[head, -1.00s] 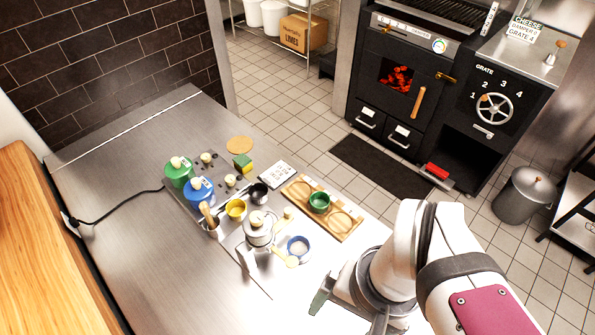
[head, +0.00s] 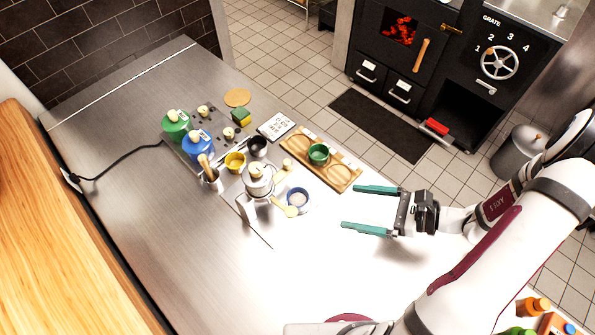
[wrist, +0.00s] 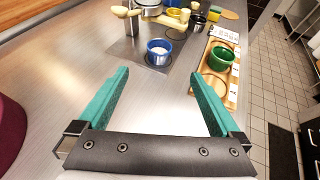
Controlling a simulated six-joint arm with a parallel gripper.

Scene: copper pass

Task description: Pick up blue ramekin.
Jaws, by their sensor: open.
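The blue ramekin (head: 298,198) stands upright on the steel counter, right of the metal machine, with something pale inside it. In the wrist view the blue ramekin (wrist: 158,52) sits ahead of my gripper, roughly centred between the fingers but farther off. My gripper (head: 358,208) has two teal fingers, spread wide with nothing between them. It is to the right of the ramekin in the head view, clear of it. The wrist view shows both open fingers of my gripper (wrist: 158,92) pointing toward the ramekin.
A wooden board (head: 340,177) with round recesses holds a green ramekin (head: 318,153). A metal machine (head: 258,182) stands left of the blue ramekin. A yellow cup (head: 235,162), a dark cup (head: 257,147) and blue (head: 197,145) and green canisters (head: 175,126) are farther left. The front counter is clear.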

